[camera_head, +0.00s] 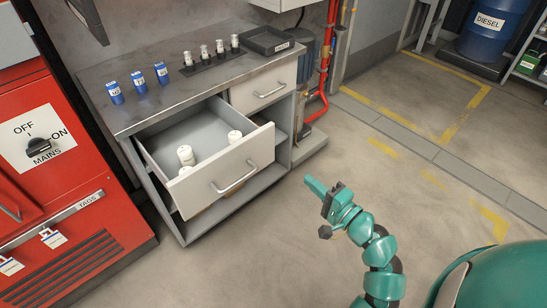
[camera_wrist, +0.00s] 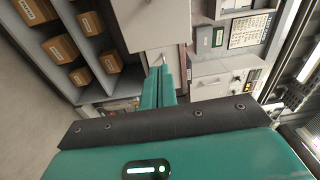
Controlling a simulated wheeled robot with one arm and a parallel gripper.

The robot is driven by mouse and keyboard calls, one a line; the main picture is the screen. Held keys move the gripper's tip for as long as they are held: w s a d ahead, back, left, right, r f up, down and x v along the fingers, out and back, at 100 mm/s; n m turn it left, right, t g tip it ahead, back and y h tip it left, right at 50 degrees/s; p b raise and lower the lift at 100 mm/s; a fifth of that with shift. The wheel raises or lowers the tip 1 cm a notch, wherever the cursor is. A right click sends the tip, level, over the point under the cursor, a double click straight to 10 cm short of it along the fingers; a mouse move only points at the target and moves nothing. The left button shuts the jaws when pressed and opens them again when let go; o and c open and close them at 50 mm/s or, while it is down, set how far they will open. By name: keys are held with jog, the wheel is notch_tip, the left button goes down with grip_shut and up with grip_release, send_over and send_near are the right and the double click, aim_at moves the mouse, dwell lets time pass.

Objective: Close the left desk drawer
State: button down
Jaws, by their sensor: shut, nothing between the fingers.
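The left desk drawer (camera_head: 222,179) stands pulled well out of the grey desk (camera_head: 151,106) in the head view. Its pale front has a bar handle (camera_head: 236,178), and white cylinders (camera_head: 186,155) stand inside it. The right drawer (camera_head: 264,87) is shut. My gripper (camera_head: 310,183) is to the right of the open drawer's front, apart from it, over the floor. In the wrist view its fingers (camera_wrist: 162,82) are together with nothing between them. A pale panel fills the top middle of the wrist view; I cannot tell whether it is a drawer front.
A red cabinet (camera_head: 72,200) stands close on the drawer's left. Blue containers (camera_head: 138,82), small metal-topped items and a black tray (camera_head: 267,41) are on the desk top. Red pipes (camera_head: 323,75) rise beside the desk. The floor (camera_head: 300,235) before the drawer is clear.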

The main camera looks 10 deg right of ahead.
aim_at(265, 152)
jog(key=shift+g, duration=0.3)
jog(key=x, duration=0.9)
jog(key=a+x, duration=0.1)
jog(key=x, duration=0.4)
jog(key=shift+s+a+f, duration=0.1)
jog(key=shift+s+f, duration=0.1)
jog(key=shift+f, duration=0.15)
jog(key=shift+w+a+r, duration=0.1)
jog(key=shift+w+a, duration=0.15)
jog(key=shift+w, duration=0.1)
jog(key=b+x, duration=0.2)
jog(key=x, duration=2)
jog(key=shift+s+a+b, duration=0.15)
jog(key=shift+b, duration=0.2)
jog(key=shift+w+a+r, duration=0.1)
jog(key=shift+w+a, duration=0.2)
jog(key=shift+w, duration=0.25)
jog(key=shift+w+r+b, duration=0.1)
jog(key=shift+r+b, duration=0.1)
jog(key=shift+b, duration=0.1)
jog(key=shift+r, duration=0.3)
jog(key=shift+f, duration=0.1)
